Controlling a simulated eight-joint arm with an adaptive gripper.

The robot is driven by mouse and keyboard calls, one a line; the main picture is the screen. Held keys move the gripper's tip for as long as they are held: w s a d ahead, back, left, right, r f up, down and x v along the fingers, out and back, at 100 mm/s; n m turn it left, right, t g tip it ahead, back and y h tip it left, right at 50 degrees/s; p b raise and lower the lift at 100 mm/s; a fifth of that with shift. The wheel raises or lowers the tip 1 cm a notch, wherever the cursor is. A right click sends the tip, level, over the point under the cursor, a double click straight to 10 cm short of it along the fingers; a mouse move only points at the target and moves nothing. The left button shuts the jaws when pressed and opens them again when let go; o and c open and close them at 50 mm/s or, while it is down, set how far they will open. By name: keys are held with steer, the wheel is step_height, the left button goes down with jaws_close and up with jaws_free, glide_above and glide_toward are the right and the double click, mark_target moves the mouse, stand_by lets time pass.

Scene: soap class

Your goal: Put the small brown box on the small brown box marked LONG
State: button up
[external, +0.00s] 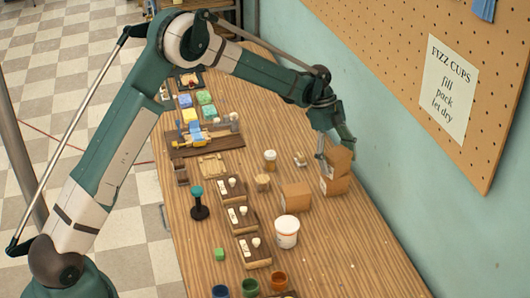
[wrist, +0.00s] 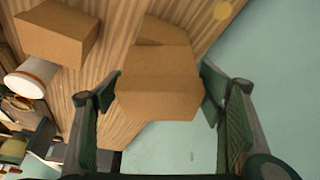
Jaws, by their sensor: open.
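One small brown box (external: 340,160) sits at the top of a stack by the wall, tilted slightly in the external view. It also shows in the wrist view (wrist: 158,82), between the two fingers. A second brown box (external: 335,186) lies beneath it; part of it shows behind the upper box in the wrist view (wrist: 163,31). My gripper (external: 335,150) is open around the upper box, with a finger close to each side. A third brown box (external: 296,197) stands apart to the left. I can read no LONG marking on any box.
A white tub (external: 287,232) stands in front of the separate box. A small jar (external: 270,160) and round wooden item (external: 262,183) are left of the stack. The wall (external: 400,190) is close on the right. The table's front right is mostly clear.

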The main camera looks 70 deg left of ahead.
steer(key=v, duration=1.2)
stand_by(0.7)
steer(key=s+d+r+n+t+y, duration=0.1)
steer(key=s+d+r+n, duration=0.1)
steer(key=s+d+r, duration=0.6)
steer(key=s+d+r+n+y, duration=0.15)
steer(key=s+d+r, duration=0.35)
steer(key=d, duration=0.5)
steer(key=s+d+r+n+t+y, duration=0.1)
steer(key=s+d+r+n, duration=0.25)
steer(key=d+r, duration=0.55)
steer(key=s+d+n+t, duration=0.1)
steer(key=s+d+n, duration=0.2)
steer(key=s+d, duration=0.8)
steer(key=s+d+f+n+t, duration=0.1)
steer(key=s+d+f, duration=0.1)
steer(key=s, duration=0.7)
steer(key=s+d+f+n+t, duration=0.1)
steer(key=s+d+f+n, duration=0.1)
steer(key=s, duration=0.8)
step_height(320, 180, down, 2)
steer(key=shift+d+f+y, duration=0.1)
steer(key=shift+d+y, duration=0.25)
steer(key=shift+d, duration=0.35)
